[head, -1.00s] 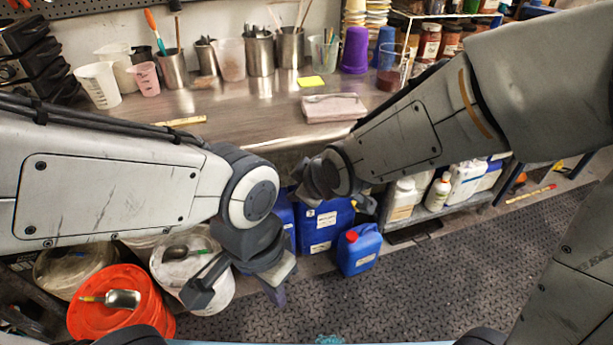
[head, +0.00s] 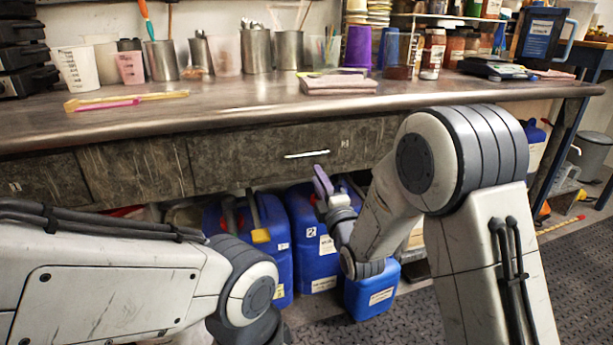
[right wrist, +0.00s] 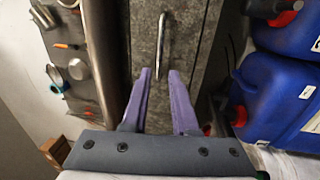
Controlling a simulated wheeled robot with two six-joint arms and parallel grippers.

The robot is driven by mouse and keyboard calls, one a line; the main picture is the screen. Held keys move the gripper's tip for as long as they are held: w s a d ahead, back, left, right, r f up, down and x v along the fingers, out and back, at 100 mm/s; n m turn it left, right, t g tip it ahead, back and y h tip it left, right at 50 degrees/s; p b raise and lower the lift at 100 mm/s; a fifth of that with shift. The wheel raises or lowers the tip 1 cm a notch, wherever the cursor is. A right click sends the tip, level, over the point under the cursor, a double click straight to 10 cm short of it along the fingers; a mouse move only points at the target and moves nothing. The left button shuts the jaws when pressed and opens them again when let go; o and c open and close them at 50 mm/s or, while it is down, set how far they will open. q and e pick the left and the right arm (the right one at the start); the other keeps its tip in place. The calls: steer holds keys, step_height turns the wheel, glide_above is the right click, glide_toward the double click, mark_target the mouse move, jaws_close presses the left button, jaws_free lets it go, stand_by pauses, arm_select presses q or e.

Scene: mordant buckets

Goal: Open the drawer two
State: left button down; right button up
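A wide dark grey drawer front (head: 250,160) sits flush under the bench top, with a silver bar handle (head: 306,154). A small label is at its right end; its number is too small to read surely. My right gripper (head: 322,182) is just below the handle in the head view, with one purple finger clearly seen. In the right wrist view, its two fingers (right wrist: 160,75) are apart and empty. The handle (right wrist: 162,45) lies ahead of the gap between the tips, and the drawer front (right wrist: 190,45) is behind it. My left gripper is below the picture, out of view.
More drawer fronts (head: 135,165) are to the left. Blue jugs (head: 315,240) stand below the drawer, and a smaller blue jug (head: 370,292) is in front. The metal bench top (head: 230,108) above holds cups, cans and a folded cloth (head: 338,84). Dark floor is open at right.

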mark_target(307, 155)
steer(key=b+x, duration=0.1)
steer(key=x, duration=0.9)
steer(key=shift+w+b, duration=0.2)
steer(key=shift+b, duration=0.15)
jaws_close()
stand_by(1.0)
